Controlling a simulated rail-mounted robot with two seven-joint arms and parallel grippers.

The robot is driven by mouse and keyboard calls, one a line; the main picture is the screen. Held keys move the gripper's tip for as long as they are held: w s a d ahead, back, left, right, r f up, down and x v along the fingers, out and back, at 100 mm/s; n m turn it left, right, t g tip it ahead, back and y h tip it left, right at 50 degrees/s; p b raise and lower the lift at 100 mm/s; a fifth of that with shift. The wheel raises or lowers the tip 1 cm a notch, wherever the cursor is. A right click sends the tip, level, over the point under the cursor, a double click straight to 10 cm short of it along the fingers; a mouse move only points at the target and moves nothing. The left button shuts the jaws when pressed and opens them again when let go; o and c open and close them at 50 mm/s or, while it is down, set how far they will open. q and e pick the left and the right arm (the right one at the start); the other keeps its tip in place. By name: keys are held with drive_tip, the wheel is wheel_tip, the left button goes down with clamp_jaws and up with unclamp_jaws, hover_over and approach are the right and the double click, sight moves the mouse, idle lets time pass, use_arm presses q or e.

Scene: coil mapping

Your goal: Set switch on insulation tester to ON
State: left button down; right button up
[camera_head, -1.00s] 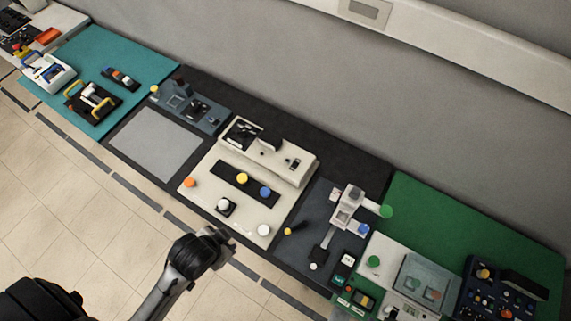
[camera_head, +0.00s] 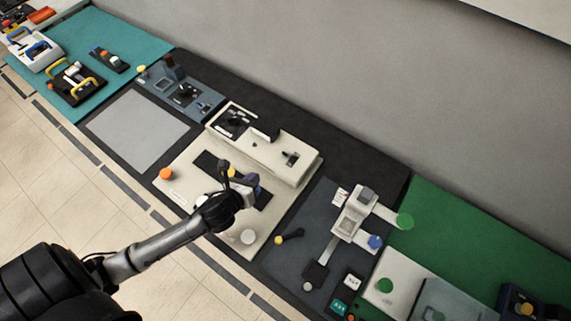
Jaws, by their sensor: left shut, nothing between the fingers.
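A cream-white bench unit (camera_head: 190,180) fills the middle of the view. Its flat front panel has an orange knob (camera_head: 166,174), a white knob (camera_head: 248,237) and a black strip with a yellow knob. Its raised back part carries a small black switch (camera_head: 291,158). No label can be read, so I cannot tell for sure which unit is the insulation tester or how its switch is set. My left gripper (camera_head: 239,178) is over the front panel near the black strip, shut and empty, and hides part of the panel. My right gripper is not in view.
A blue-grey unit (camera_head: 207,104) and a grey plate (camera_head: 137,130) lie to the left. A dark panel with a white clamp-like fixture (camera_head: 352,217) stands to the right, near a green mat (camera_head: 460,222). A teal mat (camera_head: 140,48) lies at the far left.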

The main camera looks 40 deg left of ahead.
sight(278, 166)
use_arm(q)
drive_tip(key=w+m, duration=0.1)
drive_tip(key=w+f+m+b, duration=0.1)
drive_tip(key=m, duration=0.1)
drive_tip(key=f+m+h, duration=0.1)
drive_tip(key=shift+w+m+t+b, duration=0.3)
drive_tip(key=shift+w+t, duration=0.1)
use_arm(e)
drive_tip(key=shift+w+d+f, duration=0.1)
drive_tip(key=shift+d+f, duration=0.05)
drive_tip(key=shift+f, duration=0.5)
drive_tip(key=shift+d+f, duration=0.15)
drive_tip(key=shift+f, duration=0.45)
use_arm(q)
drive_tip(key=shift+b+x, duration=0.4)
drive_tip(key=shift+x, duration=4.55)
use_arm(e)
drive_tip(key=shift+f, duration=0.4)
